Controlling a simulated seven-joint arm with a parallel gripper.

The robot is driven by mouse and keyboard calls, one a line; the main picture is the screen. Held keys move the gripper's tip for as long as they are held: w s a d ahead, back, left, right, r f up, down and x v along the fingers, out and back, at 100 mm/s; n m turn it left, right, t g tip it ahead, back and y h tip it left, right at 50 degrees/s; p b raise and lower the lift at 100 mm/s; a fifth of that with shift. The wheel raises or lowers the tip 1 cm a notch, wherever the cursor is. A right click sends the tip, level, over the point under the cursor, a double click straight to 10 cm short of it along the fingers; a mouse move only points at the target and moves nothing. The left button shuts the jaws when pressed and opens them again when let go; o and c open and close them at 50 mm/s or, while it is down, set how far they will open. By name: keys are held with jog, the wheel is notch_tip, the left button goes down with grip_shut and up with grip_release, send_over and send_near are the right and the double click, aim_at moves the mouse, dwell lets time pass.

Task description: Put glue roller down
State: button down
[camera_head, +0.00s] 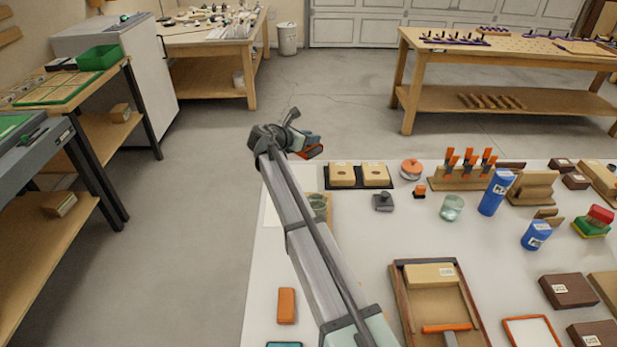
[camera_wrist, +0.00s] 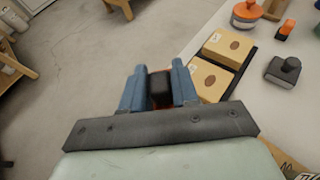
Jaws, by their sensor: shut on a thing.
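My gripper (camera_head: 308,143) is at the end of my outstretched arm, near the far left corner of the white table. In the wrist view its two blue fingers (camera_wrist: 160,84) are shut on the glue roller (camera_wrist: 160,92). Only a dark block with a little orange-red shows between the fingers, and the rest of it is hidden. In the head view an orange-red part of the glue roller (camera_head: 312,153) shows beside the fingers. The floor shows beyond the fingertips in the wrist view.
Two tan blocks on a black tray (camera_head: 358,184) are just right of my gripper; a tan block (camera_wrist: 228,45) also shows in the wrist view. A grey-handled tool (camera_head: 383,203) and an orange-topped round container (camera_head: 411,169) stand nearby.

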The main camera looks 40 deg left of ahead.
jog(key=shift+a+f, duration=0.25)
jog(key=shift+f, duration=4.75)
jog(key=shift+f, duration=0.1)
jog(key=c, duration=0.8)
grip_release()
jog(key=shift+c, duration=0.2)
jog(key=shift+s+r, duration=0.25)
jog(key=v, duration=1.1)
jog(key=shift+s, duration=0.25)
jog(key=shift+d, duration=0.15)
